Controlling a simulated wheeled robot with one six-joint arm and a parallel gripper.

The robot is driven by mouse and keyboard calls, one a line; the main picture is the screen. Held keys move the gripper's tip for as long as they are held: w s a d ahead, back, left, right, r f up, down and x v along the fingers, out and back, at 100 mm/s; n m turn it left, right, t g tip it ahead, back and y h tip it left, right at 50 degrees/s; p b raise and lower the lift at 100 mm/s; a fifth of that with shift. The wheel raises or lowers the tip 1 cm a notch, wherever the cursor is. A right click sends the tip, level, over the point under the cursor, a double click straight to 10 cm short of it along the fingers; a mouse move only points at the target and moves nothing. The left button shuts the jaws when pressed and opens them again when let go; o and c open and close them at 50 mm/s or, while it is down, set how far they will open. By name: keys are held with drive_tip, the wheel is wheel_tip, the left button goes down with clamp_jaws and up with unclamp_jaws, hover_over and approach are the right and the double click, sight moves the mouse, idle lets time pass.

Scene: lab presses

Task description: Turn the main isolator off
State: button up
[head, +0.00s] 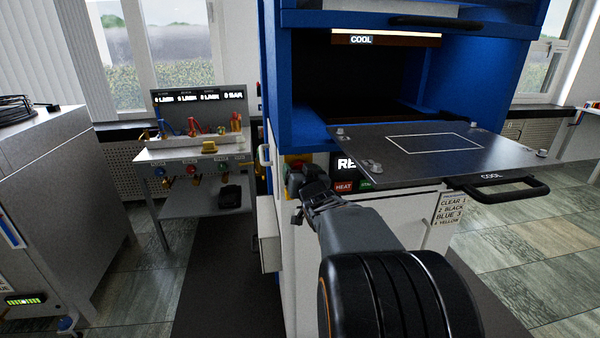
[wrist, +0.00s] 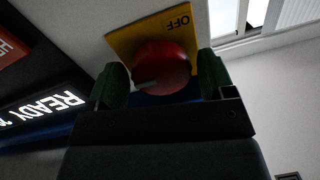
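The main isolator is a round red knob (wrist: 163,70) on a yellow plate (wrist: 122,43) on the press front. The plate carries the word OFF, upside down in the wrist view, above and right of the knob. A pale pointer mark lies at the knob's lower left, away from that word. My gripper (wrist: 162,80) has its two green-padded fingers on either side of the knob. I cannot tell whether the pads press on it. In the head view my gripper (head: 302,187) reaches the press front and mostly hides the isolator.
A black platen (head: 470,155) with a handle sticks out of the blue press (head: 305,80), above and right of my arm. A lit READY display sits beside the isolator. A side bench (head: 190,152) with coloured valves stands left; a grey cabinet (head: 50,180) is at far left.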

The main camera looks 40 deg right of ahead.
drive_tip(key=c, duration=0.8)
drive_tip(key=shift+a+n+g+h+b, duration=0.1)
drive_tip(key=shift+n+g+h+b, duration=0.15)
drive_tip(key=shift+n+b, duration=3.25)
drive_tip(key=shift+a+n+g+h+b, duration=0.25)
drive_tip(key=shift+n+b, duration=1.75)
drive_tip(key=shift+n, duration=3)
drive_tip(key=shift+d, duration=0.2)
drive_tip(key=o, duration=0.9)
drive_tip(key=shift+o, duration=0.2)
drive_tip(key=shift+r, duration=0.1)
